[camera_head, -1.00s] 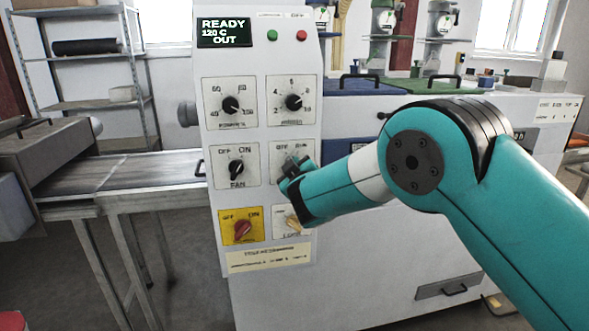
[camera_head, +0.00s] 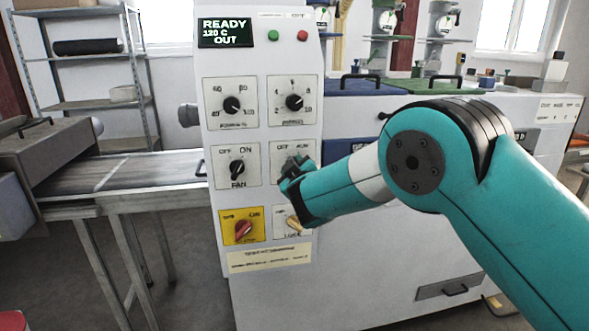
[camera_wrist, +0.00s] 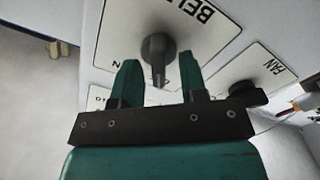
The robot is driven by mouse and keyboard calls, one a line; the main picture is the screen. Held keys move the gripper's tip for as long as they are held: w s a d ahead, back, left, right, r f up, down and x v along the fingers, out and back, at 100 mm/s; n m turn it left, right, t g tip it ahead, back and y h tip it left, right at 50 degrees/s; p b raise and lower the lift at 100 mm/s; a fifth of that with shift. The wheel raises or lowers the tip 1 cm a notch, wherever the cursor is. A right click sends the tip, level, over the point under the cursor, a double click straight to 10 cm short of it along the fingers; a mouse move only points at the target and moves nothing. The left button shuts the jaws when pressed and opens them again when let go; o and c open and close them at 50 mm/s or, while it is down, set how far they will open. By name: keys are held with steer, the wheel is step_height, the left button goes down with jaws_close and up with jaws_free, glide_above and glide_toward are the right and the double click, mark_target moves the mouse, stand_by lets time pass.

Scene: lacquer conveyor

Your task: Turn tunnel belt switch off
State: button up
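The belt switch is a dark rotary knob (camera_wrist: 158,48) on a white plate (camera_wrist: 112,40) lettered "BELT", which looks upside down in the wrist view. In the head view this plate (camera_head: 277,151) is in the middle row, right column, with OFF and RUN marks along its top. My gripper (camera_wrist: 159,60) is open, with one green finger on each side of the knob and gaps visible between. In the head view my gripper (camera_head: 291,177) covers most of the knob.
The FAN knob (camera_head: 237,167) is just left, with a red knob on a yellow plate (camera_head: 242,229) and a pale lever (camera_head: 293,224) below. Two dials sit above. The display (camera_head: 225,32) reads "READY 120 C OUT". A conveyor (camera_head: 120,172) runs left.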

steer(key=shift+s+d, duration=0.1)
steer(key=b+v, duration=0.7)
steer(key=v, duration=1)
steer(key=shift+s+r, duration=0.1)
steer(key=shift+s, duration=0.05)
steer(key=s+d+f+m+g+h, duration=0.1)
steer(key=s+d+m+g+h, duration=0.15)
steer(key=d, duration=0.35)
steer(key=s+d+f+m+g+h, duration=0.1)
steer(key=d+f+m+g, duration=0.1)
steer(key=d+m+g, duration=0.3)
steer(key=s+d+n+g+y, duration=0.1)
steer(key=s+g, duration=0.4)
steer(key=s, duration=0.7)
steer(key=s+d+r+n+g+y+p, duration=0.1)
steer(key=s+g, duration=0.4)
steer(key=s, duration=0.8)
steer(key=shift+d+n+y, duration=0.35)
steer(key=shift+d+n, duration=0.4)
steer(key=shift+d, duration=0.35)
